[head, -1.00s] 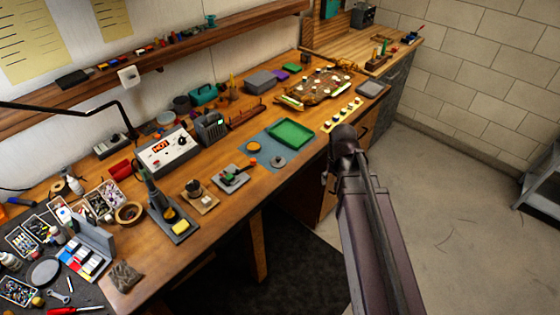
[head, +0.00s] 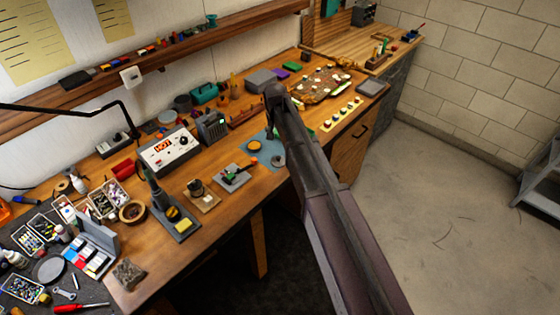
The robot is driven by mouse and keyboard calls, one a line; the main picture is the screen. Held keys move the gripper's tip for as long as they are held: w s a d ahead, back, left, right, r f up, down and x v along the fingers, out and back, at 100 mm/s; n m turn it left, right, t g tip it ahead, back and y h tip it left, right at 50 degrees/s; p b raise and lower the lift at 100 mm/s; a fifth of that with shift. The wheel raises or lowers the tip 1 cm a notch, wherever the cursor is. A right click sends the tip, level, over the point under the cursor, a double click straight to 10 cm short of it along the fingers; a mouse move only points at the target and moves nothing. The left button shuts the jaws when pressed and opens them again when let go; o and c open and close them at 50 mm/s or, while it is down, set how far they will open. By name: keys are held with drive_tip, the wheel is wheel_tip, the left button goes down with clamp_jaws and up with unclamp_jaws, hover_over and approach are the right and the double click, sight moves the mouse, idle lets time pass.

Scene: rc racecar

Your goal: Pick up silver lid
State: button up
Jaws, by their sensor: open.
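A small round silver-grey piece (head: 278,160) with a raised middle, which looks like the silver lid, lies on the blue mat (head: 268,172) on the long wooden bench. My arm passes just to its right and above it in the picture. A flat grey disc (head: 51,270) lies on the dark mat at the lower left; I cannot tell if it is a lid. My arm reaches up from the lower right to a dark joint over the bench. My gripper does not show; its fingers are hidden or out of frame.
On the mat is a yellow-orange round dish (head: 254,146). To the left are a grey holder with a green item (head: 234,176), a soldering stand (head: 178,222) and a station reading HOT (head: 170,150). A brown board (head: 322,85) lies farther back.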

drive_tip(key=shift+f, duration=0.15)
drive_tip(key=b, duration=0.9)
hover_over(278, 157)
drive_tip(key=f, duration=0.8)
drive_tip(key=shift+s+f, duration=0.15)
drive_tip(key=shift+s, duration=0.1)
drive_tip(key=shift+w+d+f+b, duration=0.1)
drive_tip(key=shift+w+f+b, duration=0.05)
drive_tip(key=shift+f+b, duration=1.1)
drive_tip(key=shift+w+f+b, duration=0.1)
drive_tip(key=shift+f+b, duration=1.05)
drive_tip(key=shift+f, duration=0.2)
drive_tip(key=c, duration=0.9)
